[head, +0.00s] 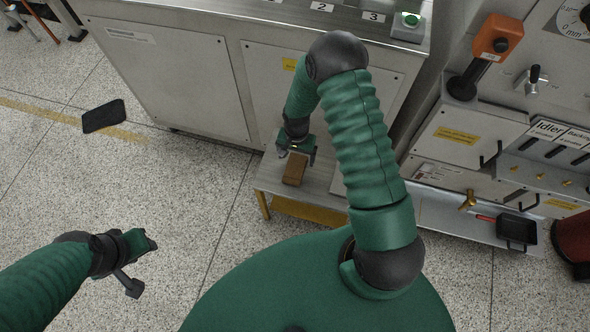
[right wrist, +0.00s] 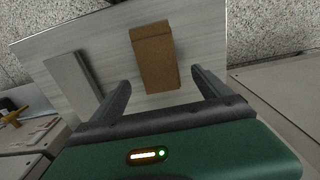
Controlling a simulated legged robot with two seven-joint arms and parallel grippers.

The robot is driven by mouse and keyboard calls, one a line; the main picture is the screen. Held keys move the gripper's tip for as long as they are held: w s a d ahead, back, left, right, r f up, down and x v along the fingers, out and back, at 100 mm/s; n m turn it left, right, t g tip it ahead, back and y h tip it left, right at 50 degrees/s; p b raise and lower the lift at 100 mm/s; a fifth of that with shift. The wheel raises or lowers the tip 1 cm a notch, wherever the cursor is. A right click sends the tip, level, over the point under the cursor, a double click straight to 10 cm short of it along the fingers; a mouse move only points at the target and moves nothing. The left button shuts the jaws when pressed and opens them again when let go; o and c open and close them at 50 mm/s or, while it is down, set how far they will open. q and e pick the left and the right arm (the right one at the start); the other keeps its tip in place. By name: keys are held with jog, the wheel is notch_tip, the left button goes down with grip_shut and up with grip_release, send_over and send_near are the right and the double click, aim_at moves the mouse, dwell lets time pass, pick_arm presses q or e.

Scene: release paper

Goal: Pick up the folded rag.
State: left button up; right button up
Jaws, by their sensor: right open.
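The folded rag (head: 295,169) is a brown, block-like bundle lying on a low grey step or bench. In the right wrist view the rag (right wrist: 154,58) lies just beyond and between the fingertips, apart from them. My right gripper (head: 297,150) is above the near end of the rag, and its fingers (right wrist: 160,84) are spread open and empty. My left gripper (head: 146,243) is out over the floor at the lower left, far from the rag; its jaw gap is not clear.
The low bench (head: 325,184) stands against a grey cabinet (head: 180,80). A flat grey piece (right wrist: 73,82) lies on the bench beside the rag. A dark pad (head: 104,116) lies on the floor. A machine panel with drawers (head: 470,130) stands at the right. A dark pan (head: 517,230) is lower right.

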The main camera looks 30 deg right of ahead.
aim_at(296, 163)
notch_tip(296, 163, down, 4)
jog(key=shift+a+r+b, duration=0.15)
jog(key=shift+r+b, duration=0.1)
jog(key=shift+b, duration=0.1)
jog(key=shift+c, duration=1.9)
jog(key=shift+r, duration=0.1)
jog(key=c, duration=1.1)
pick_arm(q)
jog(key=shift+f, duration=0.75)
pick_arm(e)
jog(key=shift+o, duration=0.2)
jog(key=shift+r, duration=0.1)
